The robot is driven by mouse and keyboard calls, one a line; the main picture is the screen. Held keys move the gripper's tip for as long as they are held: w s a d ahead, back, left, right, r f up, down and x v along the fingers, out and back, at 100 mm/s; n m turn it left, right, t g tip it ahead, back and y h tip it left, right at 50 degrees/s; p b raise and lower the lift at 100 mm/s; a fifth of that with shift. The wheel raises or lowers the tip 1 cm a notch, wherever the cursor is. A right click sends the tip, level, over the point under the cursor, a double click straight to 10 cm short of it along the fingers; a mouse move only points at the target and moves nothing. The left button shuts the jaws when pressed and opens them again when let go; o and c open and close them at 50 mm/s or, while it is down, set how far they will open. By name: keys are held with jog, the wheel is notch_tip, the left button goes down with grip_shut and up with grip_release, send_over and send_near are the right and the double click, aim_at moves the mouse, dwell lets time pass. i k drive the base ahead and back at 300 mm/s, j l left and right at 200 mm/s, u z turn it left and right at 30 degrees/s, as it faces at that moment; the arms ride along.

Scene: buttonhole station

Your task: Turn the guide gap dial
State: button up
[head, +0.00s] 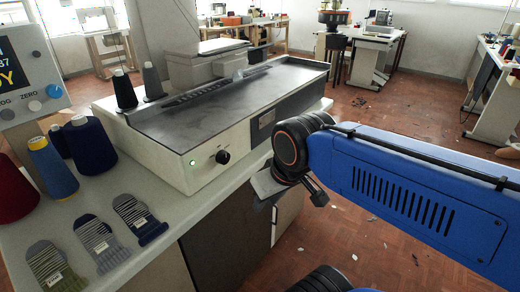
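A control panel (30,70) with a screen and knobs stands at the left. Yarn cones, including a blue one (52,170), and several knitted socks (97,240) lie on the white counter (170,243). Tiled floor (440,130) is open behind my arm.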

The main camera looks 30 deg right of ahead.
aim_at(223, 158)
jog(key=l+u, duration=0.15)
jog(key=l, duration=0.6)
jog(key=i+l+u, duration=0.2)
jog(key=l, duration=0.5)
jog(key=k+l+u, duration=0.15)
jog(key=l, duration=0.6)
jog(key=l+u, duration=0.15)
jog(key=l, duration=0.55)
jog(key=k+l+u, duration=0.2)
jog(key=l, duration=0.55)
